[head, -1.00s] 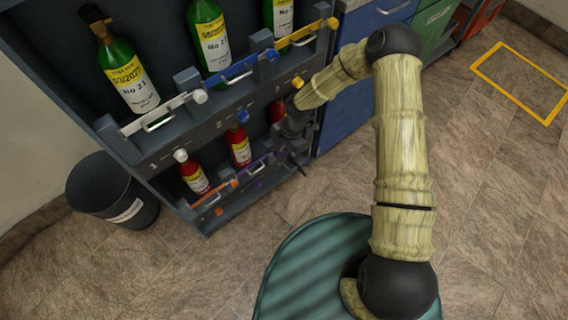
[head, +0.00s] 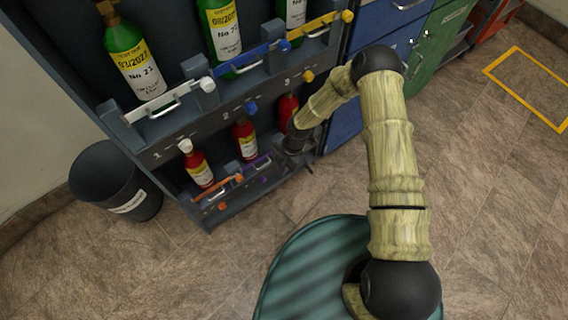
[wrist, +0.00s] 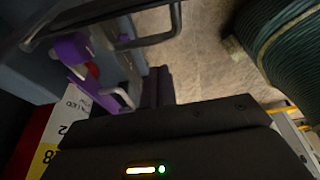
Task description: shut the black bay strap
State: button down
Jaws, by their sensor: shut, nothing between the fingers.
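My gripper (head: 293,145) is at the lower right bay of the dark rack, in front of a red bottle (head: 288,106). In the wrist view its dark fingers (wrist: 158,86) are together with nothing between them. A dark bar with a grey loop handle (wrist: 150,38) crosses the top of the wrist view and looks like the black bay strap. It is apart from the fingertips. In the head view the strap is mostly hidden behind my gripper, so I cannot tell how far it stands open. A purple strap (head: 257,163) is at the middle lower bay; its purple part shows in the wrist view (wrist: 72,50).
An orange strap (head: 218,189) is at the lower left bay. Green bottles (head: 132,55) stand behind white, blue and yellow straps above. A black bin (head: 118,180) stands left of the rack. Blue drawers (head: 380,35) stand to the right.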

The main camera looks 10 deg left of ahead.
jog(key=shift+w+d+r, duration=0.2)
jog(key=shift+w+d, duration=0.35)
jog(key=shift+w, duration=0.15)
jog(key=shift+w+d+r, duration=0.2)
jog(key=shift+w+d, duration=0.3)
jog(key=shift+w, duration=0.2)
